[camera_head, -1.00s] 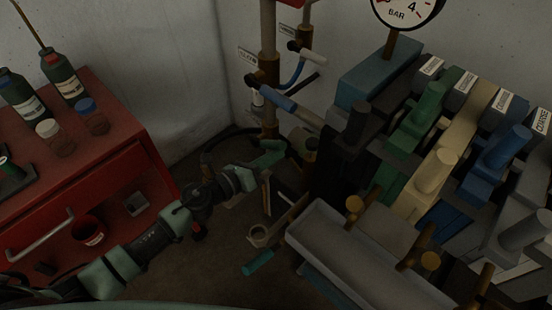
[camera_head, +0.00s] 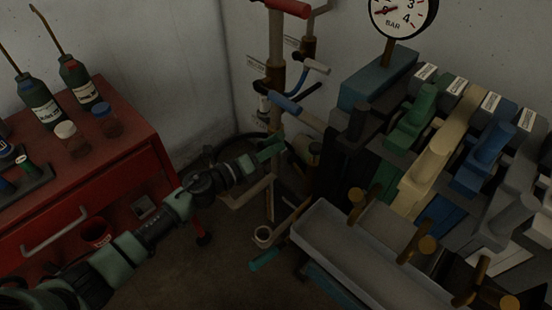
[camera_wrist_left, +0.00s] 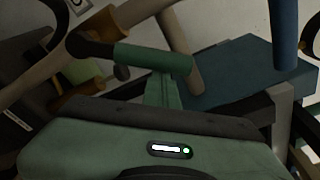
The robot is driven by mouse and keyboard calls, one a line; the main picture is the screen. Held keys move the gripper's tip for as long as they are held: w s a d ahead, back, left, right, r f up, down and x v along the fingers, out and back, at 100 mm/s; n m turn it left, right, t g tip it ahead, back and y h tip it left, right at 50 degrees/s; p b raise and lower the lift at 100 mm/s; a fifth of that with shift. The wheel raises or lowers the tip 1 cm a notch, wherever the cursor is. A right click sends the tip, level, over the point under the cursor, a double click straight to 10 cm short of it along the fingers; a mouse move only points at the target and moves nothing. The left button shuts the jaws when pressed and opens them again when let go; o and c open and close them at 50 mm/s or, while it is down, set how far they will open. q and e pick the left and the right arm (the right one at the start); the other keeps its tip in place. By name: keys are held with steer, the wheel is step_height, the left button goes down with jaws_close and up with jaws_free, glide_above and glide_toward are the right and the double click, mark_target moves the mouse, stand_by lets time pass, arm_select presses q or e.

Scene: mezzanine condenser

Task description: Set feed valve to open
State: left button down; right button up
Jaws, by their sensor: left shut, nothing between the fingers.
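In the head view my left gripper (camera_head: 270,147) reaches in from the left to the pipework in the corner; its fingers are shut and empty. In the left wrist view its fingers (camera_wrist_left: 162,90) point at a green lever handle (camera_wrist_left: 150,58) on a dark arm joined to a brass-coloured fitting. The fingertips appear close to this handle; I cannot tell whether they touch. In the head view the upright pipe (camera_head: 275,45) carries levers with a red handle (camera_head: 288,7) and a blue handle (camera_head: 285,102). The labels are too small to read, so I cannot tell which is the feed valve.
A red cabinet (camera_head: 110,160) with bottles on top stands at the left. A grey trough (camera_head: 340,262) and a bank of coloured blocks (camera_head: 430,165) fill the right. A pressure gauge (camera_head: 403,12) is above. Some floor (camera_head: 215,270) is clear between.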

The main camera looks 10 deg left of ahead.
arm_select(q)
steer(key=shift+w+a+r+n, duration=0.55)
steer(key=shift+r+n, duration=0.1)
steer(key=shift+n, duration=0.25)
steer(key=shift+w+a+r+n+h+p, duration=0.15)
steer(key=shift+w+a+r+n, duration=0.2)
steer(key=shift+n, duration=0.25)
steer(key=shift+w+a+r+n+h+p, duration=0.1)
steer(key=shift+w+a+n, duration=0.1)
steer(key=shift+a+n, duration=0.3)
steer(key=shift+w+a+r+n+h+p, duration=0.15)
steer(key=shift+w+a+r+n, duration=0.15)
steer(key=shift+n, duration=0.4)
arm_select(e)
steer(key=shift+w+r, duration=0.4)
steer(key=shift+r, duration=0.1)
steer(key=shift+s, duration=0.1)
